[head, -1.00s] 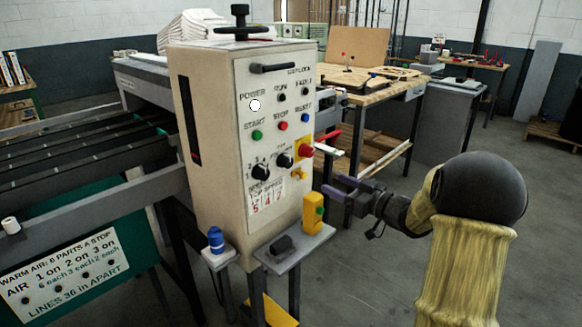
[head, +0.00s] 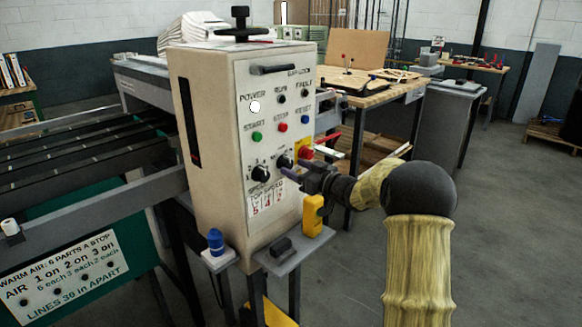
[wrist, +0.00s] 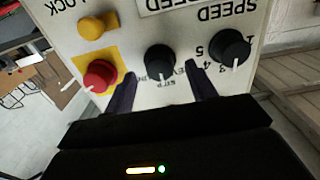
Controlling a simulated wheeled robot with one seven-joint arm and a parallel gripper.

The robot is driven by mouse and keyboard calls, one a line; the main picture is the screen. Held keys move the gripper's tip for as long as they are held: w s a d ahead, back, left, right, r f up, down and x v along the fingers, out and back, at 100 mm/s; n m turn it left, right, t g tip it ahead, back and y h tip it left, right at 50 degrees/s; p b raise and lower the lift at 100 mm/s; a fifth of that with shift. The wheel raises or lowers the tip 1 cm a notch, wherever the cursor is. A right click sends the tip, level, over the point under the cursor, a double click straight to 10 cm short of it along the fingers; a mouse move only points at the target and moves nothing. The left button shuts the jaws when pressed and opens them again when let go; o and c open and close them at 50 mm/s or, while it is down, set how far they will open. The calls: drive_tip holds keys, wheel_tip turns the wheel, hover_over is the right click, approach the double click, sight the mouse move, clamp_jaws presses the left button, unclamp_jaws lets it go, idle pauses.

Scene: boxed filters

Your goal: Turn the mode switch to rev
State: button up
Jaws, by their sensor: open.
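The mode switch (wrist: 160,60) is a black round knob on the panel of the cream control box (head: 220,130). In the wrist view, which shows the panel upside down, its white pointer mark faces the bottom of the picture, toward the middle of several small labels. Rev seems to be the label to its right, partly hidden by a finger. My gripper (wrist: 162,85) is open, with one purple finger on each side below the knob, apparently not gripping it. In the head view my gripper (head: 291,176) is at the panel's lower right and the switch (head: 285,160) shows just above it.
The speed knob (wrist: 230,48) is close beside the right finger in the wrist view. A red button (wrist: 98,75) on a yellow plate is close to the left finger, near a yellow knob (wrist: 92,28). A yellow box (head: 313,215) stands below my gripper.

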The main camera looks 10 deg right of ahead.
drive_tip(key=shift+x, duration=1.35)
drive_tip(key=c, duration=1)
drive_tip(key=shift+n, duration=0.3)
drive_tip(key=n+b, duration=0.2)
drive_tip(key=n, duration=0.2)
drive_tip(key=shift+f+n+b, duration=0.15)
drive_tip(key=shift+n+b, duration=0.15)
drive_tip(key=shift+b, duration=0.1)
drive_tip(key=shift+n+b, duration=1.1)
drive_tip(key=shift+n, duration=0.8)
